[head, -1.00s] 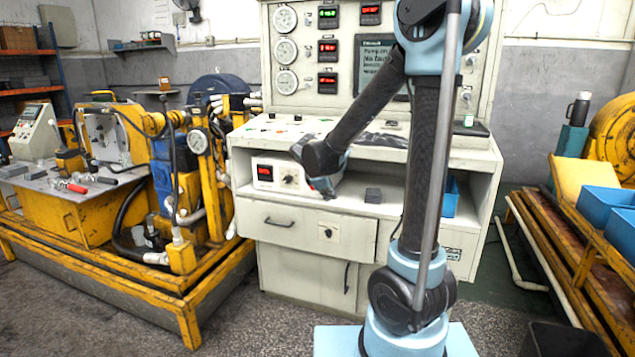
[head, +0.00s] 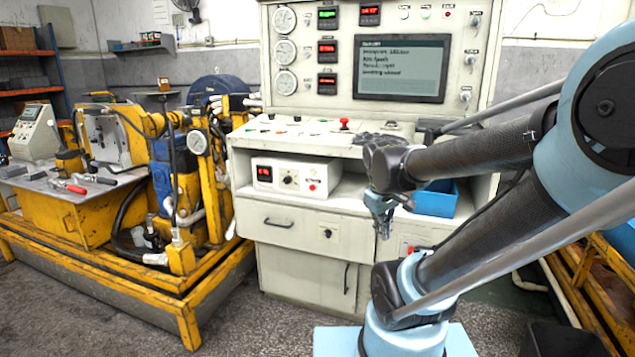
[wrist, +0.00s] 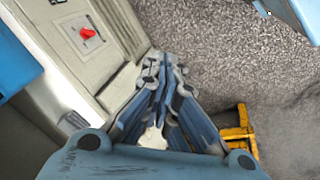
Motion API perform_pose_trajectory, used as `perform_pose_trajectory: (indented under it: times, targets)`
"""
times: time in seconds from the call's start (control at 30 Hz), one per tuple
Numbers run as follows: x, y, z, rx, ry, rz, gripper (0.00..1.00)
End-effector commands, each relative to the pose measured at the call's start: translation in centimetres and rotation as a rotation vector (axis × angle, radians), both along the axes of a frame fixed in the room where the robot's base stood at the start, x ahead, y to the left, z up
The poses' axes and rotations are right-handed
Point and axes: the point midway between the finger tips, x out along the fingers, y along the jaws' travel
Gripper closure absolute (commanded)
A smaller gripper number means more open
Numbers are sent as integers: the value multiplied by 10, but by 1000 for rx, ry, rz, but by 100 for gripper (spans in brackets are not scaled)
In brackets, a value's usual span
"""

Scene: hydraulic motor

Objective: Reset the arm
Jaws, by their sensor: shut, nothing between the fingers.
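My gripper (head: 383,228) hangs pointing down in front of the control console (head: 290,218), right of its middle. In the wrist view my gripper (wrist: 160,75) has its fingers together with nothing between them. Below the fingertips lies the speckled floor (wrist: 225,60). My arm folds out to the right side of the head view and covers part of the console's right side.
The console carries gauges, a screen (head: 402,68) and a red knob (head: 344,124). Its shelf holds a control box (head: 290,175) and a blue bin (head: 436,199). A yellow hydraulic rig (head: 60,215) stands at left. Open floor (head: 250,320) lies in front.

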Motion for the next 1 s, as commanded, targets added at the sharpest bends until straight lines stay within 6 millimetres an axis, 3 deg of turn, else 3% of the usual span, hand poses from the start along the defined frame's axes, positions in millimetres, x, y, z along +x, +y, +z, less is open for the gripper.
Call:
perform_pose_trajectory:
  times: [0.2, 0.43, 1.0]
  targets:
    - [-49, -7, -20, 115, 8, -224, 100]
    - [-83, -6, -37, 207, 17, -403, 100]
    - [-92, -4, -42, 237, 20, -460, 100]
